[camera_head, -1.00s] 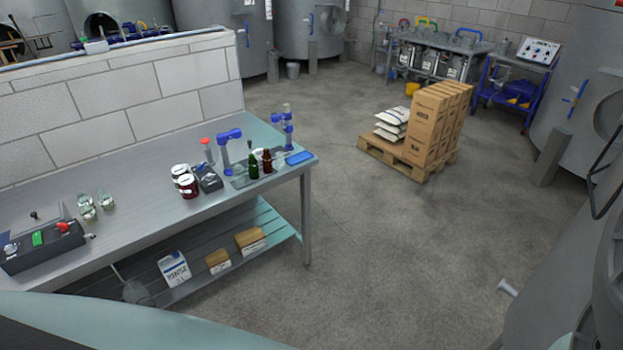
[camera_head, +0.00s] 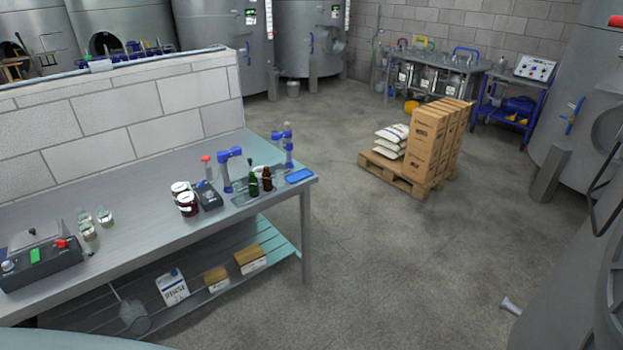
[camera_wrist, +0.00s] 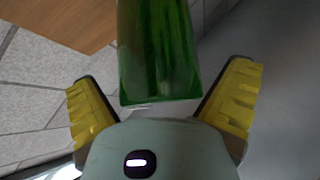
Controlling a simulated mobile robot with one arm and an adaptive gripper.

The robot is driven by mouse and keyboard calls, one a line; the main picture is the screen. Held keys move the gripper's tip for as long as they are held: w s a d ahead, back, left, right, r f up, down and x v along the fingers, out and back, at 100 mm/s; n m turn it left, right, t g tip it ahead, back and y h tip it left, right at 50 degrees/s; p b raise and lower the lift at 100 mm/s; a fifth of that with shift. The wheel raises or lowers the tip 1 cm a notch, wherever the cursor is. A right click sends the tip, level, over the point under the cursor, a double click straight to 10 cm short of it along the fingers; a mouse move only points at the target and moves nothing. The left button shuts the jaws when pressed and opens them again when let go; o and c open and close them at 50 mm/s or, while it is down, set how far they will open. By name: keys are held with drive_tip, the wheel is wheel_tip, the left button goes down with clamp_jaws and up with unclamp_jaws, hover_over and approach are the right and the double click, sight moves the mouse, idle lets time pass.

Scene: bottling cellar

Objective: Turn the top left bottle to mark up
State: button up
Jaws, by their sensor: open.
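In the wrist view, a green glass bottle (camera_wrist: 158,50) comes in from the top edge between the fingers of my gripper (camera_wrist: 165,88). Its flat end points toward the gripper's palm, and the rest of it runs out of the frame. No mark shows on the part in view. The two yellow-padded fingers are spread wide, one on each side, with gaps to the glass. The gripper is open and holds nothing. My gripper is not in the head view, and I cannot tell there which bottle this is.
A brown wooden surface (camera_wrist: 62,22) lies at the upper left of the wrist view, beside the bottle. In the head view, a steel bench (camera_head: 135,225) bears jars, a green bottle (camera_head: 253,185) and a brown bottle (camera_head: 267,179). A pallet (camera_head: 385,171) with cartons stands on open floor.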

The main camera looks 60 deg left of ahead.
drive_tip(key=shift+m+h+p, duration=0.4)
drive_tip(key=shift+m+h, duration=0.1)
drive_tip(key=shift+m, duration=0.3)
drive_tip(key=shift+m+h+p, duration=0.4)
drive_tip(key=shift+m+h, duration=0.1)
drive_tip(key=shift+m, duration=0.2)
drive_tip(key=shift+m+h, duration=0.3)
drive_tip(key=shift+m, duration=0.2)
drive_tip(key=shift+g, duration=0.3)
